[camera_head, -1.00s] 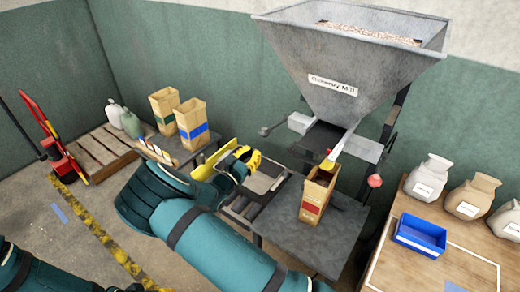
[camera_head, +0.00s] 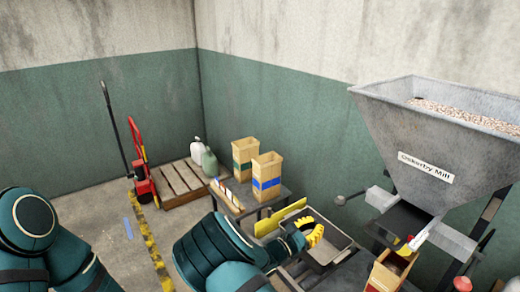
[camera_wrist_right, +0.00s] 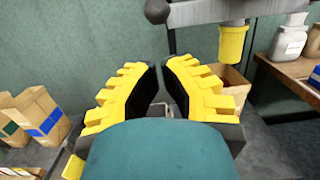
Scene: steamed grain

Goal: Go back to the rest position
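My right gripper (camera_head: 313,232) is in front of the metal tray (camera_head: 345,240) in the head view, with yellow fingers showing at the end of the teal arm (camera_head: 215,250). In the right wrist view its two yellow fingers with black pads stand apart, with an empty gap between them (camera_wrist_right: 161,75). It holds nothing that I can see. My left arm (camera_head: 40,245) shows at the lower left of the head view. Its gripper is out of the picture.
The mill hopper (camera_head: 440,140) stands at right, with a paper bag (camera_head: 386,275) under its spout. Two paper bags (camera_head: 244,152) (camera_head: 266,178) stand on a small table. A yellow panel (camera_head: 280,218) is close to my right gripper. A pallet (camera_head: 182,182) and red hand truck (camera_head: 142,170) stand behind.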

